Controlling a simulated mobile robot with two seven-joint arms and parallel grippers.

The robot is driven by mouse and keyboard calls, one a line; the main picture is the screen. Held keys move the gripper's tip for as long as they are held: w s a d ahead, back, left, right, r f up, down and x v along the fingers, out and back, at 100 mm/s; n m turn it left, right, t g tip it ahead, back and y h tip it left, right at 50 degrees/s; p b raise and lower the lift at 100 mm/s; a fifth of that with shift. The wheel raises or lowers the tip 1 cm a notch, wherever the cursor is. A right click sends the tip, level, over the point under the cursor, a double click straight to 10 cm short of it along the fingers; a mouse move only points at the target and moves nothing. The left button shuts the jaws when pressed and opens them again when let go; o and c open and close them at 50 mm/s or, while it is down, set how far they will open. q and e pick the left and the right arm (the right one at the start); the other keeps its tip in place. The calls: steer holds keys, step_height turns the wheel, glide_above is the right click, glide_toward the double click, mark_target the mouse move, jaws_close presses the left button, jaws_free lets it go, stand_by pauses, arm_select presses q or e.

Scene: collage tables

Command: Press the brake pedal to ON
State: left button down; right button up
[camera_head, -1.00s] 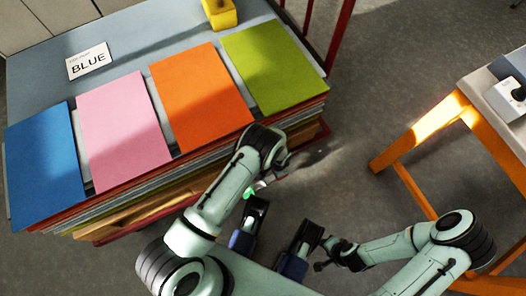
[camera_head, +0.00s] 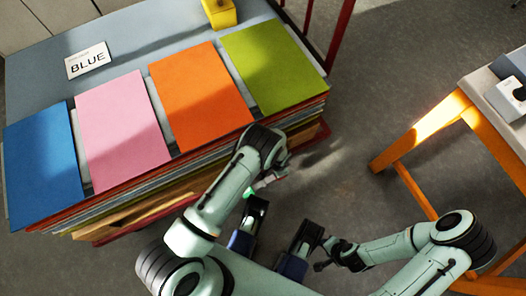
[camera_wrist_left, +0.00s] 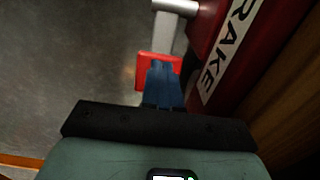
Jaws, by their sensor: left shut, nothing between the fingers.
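The brake pedal is a red pad (camera_wrist_left: 145,68) on a silver lever (camera_wrist_left: 170,32) in the left wrist view. It sits beside a red panel with a white label reading BRAKE (camera_wrist_left: 228,50). My left gripper (camera_wrist_left: 162,68) is shut and empty; its blue fingers overlap the pad and hide part of it. I cannot tell whether they touch it. In the head view the pedal is hidden by my left arm, beside the right end of the sheet cart. My right gripper (camera_head: 325,258) is low and away from the cart; its jaws are unclear.
The cart carries blue (camera_head: 42,165), pink (camera_head: 125,130), orange (camera_head: 200,97) and green (camera_head: 272,67) sheets, a BLUE card (camera_head: 88,62) and a yellow block (camera_head: 219,13). An orange-legged table (camera_head: 435,125) stands at right. Bare floor lies between.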

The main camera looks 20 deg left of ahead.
arm_select(q)
steer(key=shift+f+b, duration=0.75)
steer(key=shift+f, duration=0.05)
stand_by(0.4)
steer(key=shift+r+p, duration=2.35)
steer(key=shift+r, duration=1.25)
steer(key=shift+f, duration=0.1)
